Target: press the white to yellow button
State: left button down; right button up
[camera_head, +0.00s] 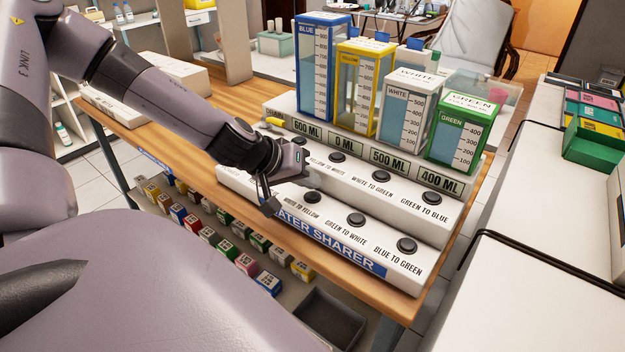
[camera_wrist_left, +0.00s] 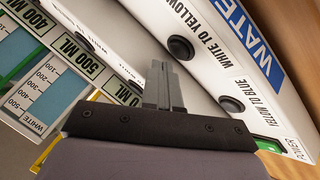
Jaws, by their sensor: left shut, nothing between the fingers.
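The white to yellow button (camera_head: 312,197) is a round black button in the front row of the white water sharer panel. It also shows in the left wrist view (camera_wrist_left: 180,48), beside its printed label. My left gripper (camera_head: 303,175) reaches over the panel from the left, its fingers shut and empty. In the left wrist view the fingertips (camera_wrist_left: 160,68) appear just short of this button; I cannot tell their height above the panel. My right gripper is not in view.
The yellow to blue button (camera_wrist_left: 232,104) lies beside it. Other black buttons, such as green to white (camera_head: 356,219), sit nearby. Blue (camera_head: 318,70), yellow (camera_head: 347,110), white (camera_head: 391,125) and green (camera_head: 467,125) tanks stand behind the panel, above volume readouts.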

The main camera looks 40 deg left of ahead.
aim_at(308, 196)
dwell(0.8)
pick_arm(q)
jog(key=shift+f+b, duration=0.35)
jog(key=shift+f, duration=0.1)
jog(key=shift+f+b, duration=0.35)
jog(key=shift+f, duration=0.1)
dwell(0.5)
jog(key=shift+r, duration=0.15)
jog(key=shift+r+p, duration=0.75)
jog(key=shift+p, duration=0.1)
notch_tip(308, 196, up, 5)
jog(key=p, duration=0.5)
